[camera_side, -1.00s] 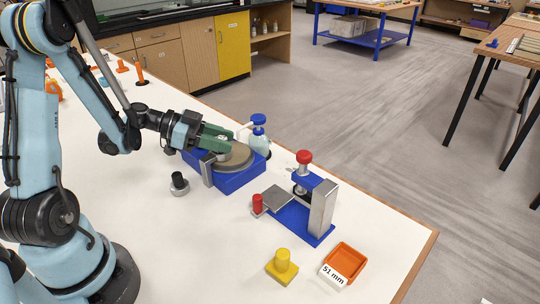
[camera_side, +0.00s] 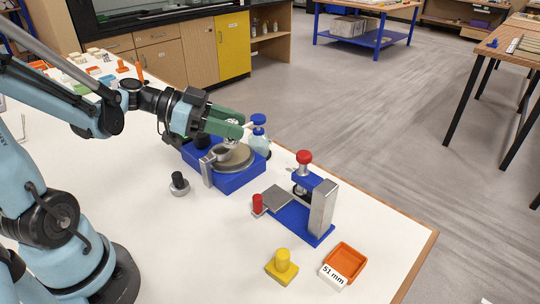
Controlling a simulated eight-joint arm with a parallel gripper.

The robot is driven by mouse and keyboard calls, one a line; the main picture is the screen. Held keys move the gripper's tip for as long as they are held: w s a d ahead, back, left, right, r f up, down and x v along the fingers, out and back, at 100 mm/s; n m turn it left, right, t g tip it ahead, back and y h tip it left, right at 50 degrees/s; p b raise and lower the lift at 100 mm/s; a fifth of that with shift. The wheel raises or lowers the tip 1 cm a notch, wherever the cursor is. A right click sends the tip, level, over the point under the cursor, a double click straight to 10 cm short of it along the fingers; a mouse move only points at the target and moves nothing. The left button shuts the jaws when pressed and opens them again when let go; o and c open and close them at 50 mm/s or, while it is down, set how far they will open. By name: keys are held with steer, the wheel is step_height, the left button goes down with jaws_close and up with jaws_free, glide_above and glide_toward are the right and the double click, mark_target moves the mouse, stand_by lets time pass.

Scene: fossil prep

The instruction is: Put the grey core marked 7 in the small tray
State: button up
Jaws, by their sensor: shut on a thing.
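My gripper (camera_side: 232,124), with green fingers, is above the round grey-tan plate (camera_side: 236,157) of a blue machine. It is shut on a small pale grey piece (camera_side: 232,130), which looks like the grey core. The fingers hide most of it, and I cannot read a 7 on it. A small orange tray (camera_side: 358,265) sits at the front right of the table, well away from the gripper. A white label reading "51 mm" (camera_side: 334,275) is at its near left side. The tray looks empty.
A blue stand (camera_side: 292,219) with a red knob and metal upright lies between the machine and the tray. A yellow block (camera_side: 281,268), a black-topped grey weight (camera_side: 180,184) and a blue-capped bottle (camera_side: 259,138) stand nearby.

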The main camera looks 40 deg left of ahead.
steer(key=w+r+n+t+y, duration=0.4)
steer(key=r+n+y, duration=0.1)
steer(key=r, duration=0.7)
steer(key=s+f+n+y, duration=0.1)
steer(key=f, duration=0.2)
steer(key=s+f+n+y, duration=0.1)
steer(key=s+f+y, duration=0.1)
steer(key=f, duration=0.2)
steer(key=s+f+n+y, duration=0.1)
steer(key=s+f+n, duration=0.1)
steer(key=f, duration=0.1)
steer(key=shift+d+f+y, duration=0.25)
steer(key=shift+f+y, duration=0.05)
steer(key=shift+y, duration=0.1)
steer(key=shift+w+a+r, duration=0.1)
steer(key=shift+w+r, duration=0.35)
steer(key=shift+r, duration=0.1)
steer(key=w+r+m+h, duration=0.3)
steer(key=w+r+h, duration=0.1)
steer(key=r, duration=0.3)
steer(key=s+d+f+m+g+h, duration=0.3)
steer(key=s+f+m+g+h, duration=0.1)
steer(key=s+f+m+h, duration=0.1)
steer(key=shift+f+m+h, duration=0.4)
steer(key=shift+f+m, duration=0.1)
steer(key=shift+f, duration=0.75)
